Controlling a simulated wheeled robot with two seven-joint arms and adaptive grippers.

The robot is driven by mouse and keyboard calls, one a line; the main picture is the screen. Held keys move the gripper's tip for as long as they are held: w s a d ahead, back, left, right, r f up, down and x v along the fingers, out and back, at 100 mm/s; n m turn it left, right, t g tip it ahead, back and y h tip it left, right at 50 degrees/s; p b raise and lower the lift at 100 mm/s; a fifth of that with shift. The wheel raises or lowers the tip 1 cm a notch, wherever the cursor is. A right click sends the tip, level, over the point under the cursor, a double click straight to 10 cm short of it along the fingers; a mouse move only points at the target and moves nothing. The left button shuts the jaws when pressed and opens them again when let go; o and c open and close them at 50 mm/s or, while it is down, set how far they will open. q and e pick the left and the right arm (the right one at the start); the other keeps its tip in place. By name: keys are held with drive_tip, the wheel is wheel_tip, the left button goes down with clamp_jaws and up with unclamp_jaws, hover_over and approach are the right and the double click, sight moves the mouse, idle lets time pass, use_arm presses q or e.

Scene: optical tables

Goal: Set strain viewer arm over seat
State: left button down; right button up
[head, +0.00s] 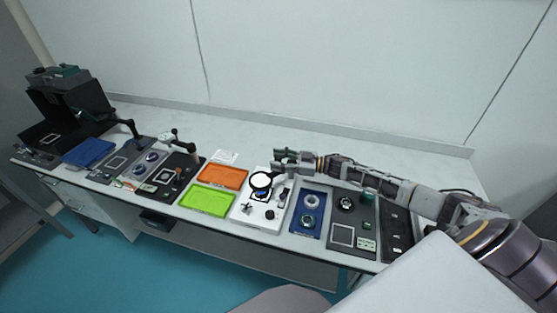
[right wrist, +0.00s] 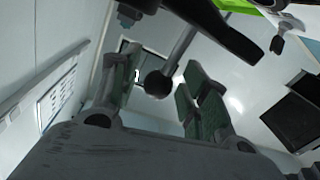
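The strain viewer is a white panel (head: 236,217) near the table's middle. Its arm carries a round, black-rimmed lens (head: 261,180), which appears over a dark square seat (head: 262,194) with blue on it; the lens hides part of the seat. My right gripper (head: 278,161) is just behind and right of the lens. In the right wrist view its green-padded fingers (right wrist: 165,72) are apart, with a black ball knob (right wrist: 158,84) on a rod between them. A gap shows beside the knob, so no firm grip is visible. My left gripper is out of view.
Orange (head: 222,176) and green (head: 207,201) trays lie left of the panel. A blue panel (head: 309,222) with round parts and a dark grey panel (head: 367,218) lie right. Black equipment (head: 70,97) stands far left. The table's back strip is mostly clear.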

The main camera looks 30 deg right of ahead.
drive_tip(key=v, duration=1.2)
idle(0.8)
idle(0.4)
